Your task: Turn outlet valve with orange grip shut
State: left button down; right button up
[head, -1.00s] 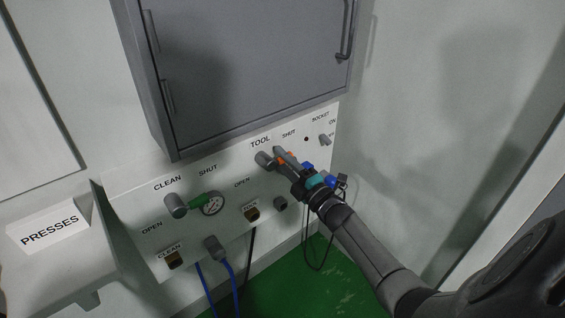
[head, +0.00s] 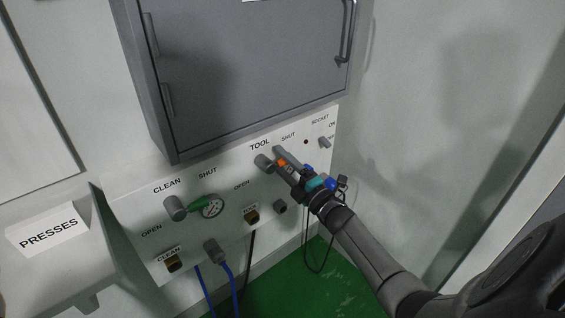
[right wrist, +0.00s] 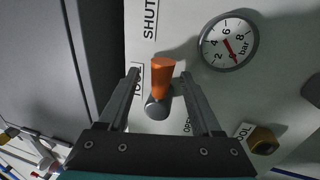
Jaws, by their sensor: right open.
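The outlet valve on the white panel has a round grey hub (head: 263,162) under the TOOL label and an orange grip (head: 282,162). In the right wrist view the orange grip (right wrist: 162,75) sticks out from the hub (right wrist: 157,107) towards the picture's top, on the side of the SHUT label (right wrist: 150,18). The OPEN label lies on the other side. My right gripper (right wrist: 160,80) is open, with one finger on each side of the grip and gaps showing. In the head view the right gripper (head: 281,158) partly covers the grip. My left gripper is out of view.
A grey cabinet (head: 250,75) overhangs the panel just above the valve. To the left is a CLEAN valve with a green grip (head: 198,204) beside a round gauge (head: 212,205). Blue hoses (head: 229,280) hang below. A wall stands at the right.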

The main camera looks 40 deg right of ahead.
jog(key=shift+s, duration=0.15)
jog(key=shift+s, duration=0.3)
pick_arm(q)
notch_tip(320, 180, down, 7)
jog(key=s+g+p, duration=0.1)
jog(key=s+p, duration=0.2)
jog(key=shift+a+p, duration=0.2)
jog(key=shift+p, duration=0.15)
pick_arm(e)
jog(key=v, duration=1.4)
jog(key=shift+s, duration=0.2)
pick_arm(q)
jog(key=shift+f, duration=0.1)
pick_arm(e)
jog(key=shift+f, duration=0.15)
